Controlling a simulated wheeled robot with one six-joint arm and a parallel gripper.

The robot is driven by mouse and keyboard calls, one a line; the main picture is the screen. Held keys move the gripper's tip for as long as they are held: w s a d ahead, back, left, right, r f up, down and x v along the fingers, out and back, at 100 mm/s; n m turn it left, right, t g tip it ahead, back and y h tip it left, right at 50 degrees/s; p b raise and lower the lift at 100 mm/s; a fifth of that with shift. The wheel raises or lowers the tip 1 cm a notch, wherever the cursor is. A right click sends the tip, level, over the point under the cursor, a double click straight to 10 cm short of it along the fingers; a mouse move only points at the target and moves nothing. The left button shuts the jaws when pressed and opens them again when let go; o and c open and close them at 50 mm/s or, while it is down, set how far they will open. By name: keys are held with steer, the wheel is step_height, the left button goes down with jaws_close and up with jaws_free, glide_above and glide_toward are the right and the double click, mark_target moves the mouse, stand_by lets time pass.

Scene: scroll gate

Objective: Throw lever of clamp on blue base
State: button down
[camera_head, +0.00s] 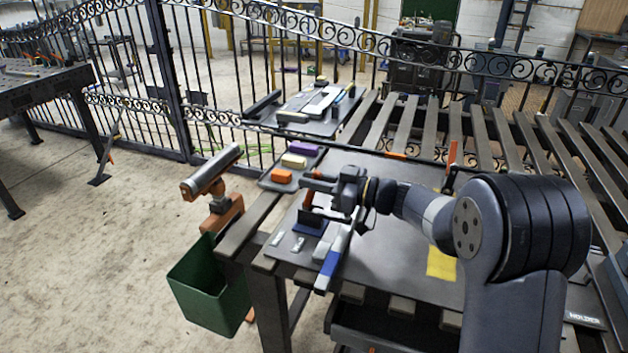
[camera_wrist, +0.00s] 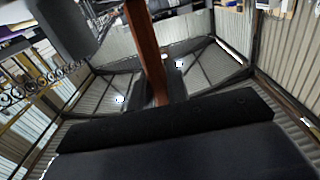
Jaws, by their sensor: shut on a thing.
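The clamp's dark blue base (camera_head: 309,224) stands on the grey plate near the left front of the slatted bench. An orange lever (camera_head: 307,201) rises above it. My gripper (camera_head: 305,196) comes in from the right, its fingers pointing left, and is shut on the lever. In the wrist view the lever (camera_wrist: 147,50) shows as a reddish-brown upright bar, with a dark finger at the upper left. My gripper hides part of the clamp, so its jaw and pad cannot be made out.
A blue-and-white tool (camera_head: 333,258) lies just in front of the clamp. A tray (camera_head: 267,184) with coloured blocks sits behind left. Another upright orange lever (camera_head: 452,158) and a yellow square (camera_head: 441,262) are to the right. A green bin (camera_head: 208,290) hangs left of the bench.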

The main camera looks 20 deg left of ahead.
steer(key=a+f+h+p, duration=0.3)
steer(key=a+h+p, duration=0.6)
steer(key=h+p, duration=0.2)
steer(key=shift+w+a+g+h+p, duration=0.3)
steer(key=shift+w+h+p, duration=0.05)
steer(key=shift+h, duration=0.25)
stand_by(0.6)
steer(key=c, duration=1.6)
jaws_free()
steer(key=shift+o, duration=1.2)
